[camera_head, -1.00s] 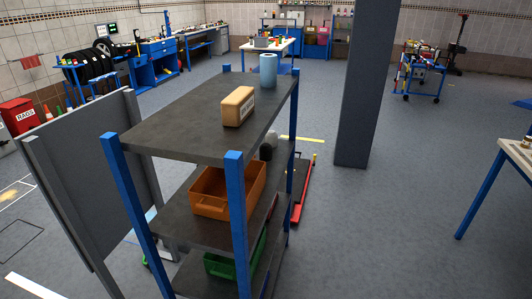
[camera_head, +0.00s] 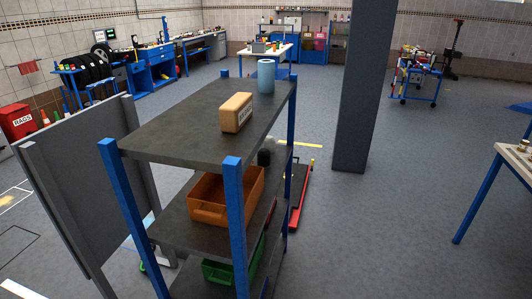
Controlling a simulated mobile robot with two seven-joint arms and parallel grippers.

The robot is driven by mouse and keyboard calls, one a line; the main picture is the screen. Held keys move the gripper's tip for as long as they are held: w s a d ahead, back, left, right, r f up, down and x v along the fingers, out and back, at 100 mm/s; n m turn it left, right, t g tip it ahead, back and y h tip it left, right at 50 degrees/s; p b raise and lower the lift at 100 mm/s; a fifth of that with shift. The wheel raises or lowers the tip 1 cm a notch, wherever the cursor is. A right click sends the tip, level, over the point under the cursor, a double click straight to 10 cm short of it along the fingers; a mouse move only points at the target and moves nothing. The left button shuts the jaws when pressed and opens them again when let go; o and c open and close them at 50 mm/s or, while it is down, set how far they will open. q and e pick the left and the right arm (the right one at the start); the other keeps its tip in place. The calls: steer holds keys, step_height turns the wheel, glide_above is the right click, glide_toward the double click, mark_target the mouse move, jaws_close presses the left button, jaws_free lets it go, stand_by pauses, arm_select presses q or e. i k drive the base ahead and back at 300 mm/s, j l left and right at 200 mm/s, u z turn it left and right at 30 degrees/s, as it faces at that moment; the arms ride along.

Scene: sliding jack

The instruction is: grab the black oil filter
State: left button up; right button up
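A small dark cylinder (camera_head: 264,157), which looks like the black oil filter, stands at the far end of the shelf rack's middle shelf (camera_head: 210,237). The rack's top shelf partly hides it. A lighter grey rounded object (camera_head: 270,143) shows just behind it. Neither of my grippers is in view.
The blue-posted rack (camera_head: 233,210) carries a tan box (camera_head: 237,112) and a blue roll (camera_head: 266,76) on top. An orange bin (camera_head: 213,213) and green bin (camera_head: 216,272) sit lower. A grey panel (camera_head: 85,180) stands left, a pillar (camera_head: 362,90) behind right.

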mark_target(264, 155)
steer(key=l+u, duration=0.1)
steer(key=u, duration=0.3)
steer(key=l+u, duration=0.1)
steer(key=u, duration=0.3)
steer(key=l+u, duration=0.1)
steer(key=u, duration=0.35)
steer(key=l+u, duration=0.35)
steer(key=l, duration=0.15)
steer(key=k+l+u, duration=0.1)
steer(key=l+u, duration=0.25)
steer(key=l, duration=0.15)
steer(key=k+l+u, duration=0.1)
steer(key=l, duration=0.25)
steer(key=k+l+u, duration=0.15)
steer(key=l, duration=0.2)
steer(key=k+l+u, duration=0.1)
steer(key=l, duration=0.2)
steer(key=k+l, duration=0.15)
steer(key=l, duration=0.25)
steer(key=k+l, duration=0.2)
steer(key=l, duration=0.2)
steer(key=k+l, duration=0.15)
steer(key=l, duration=0.25)
steer(key=u, duration=0.05)
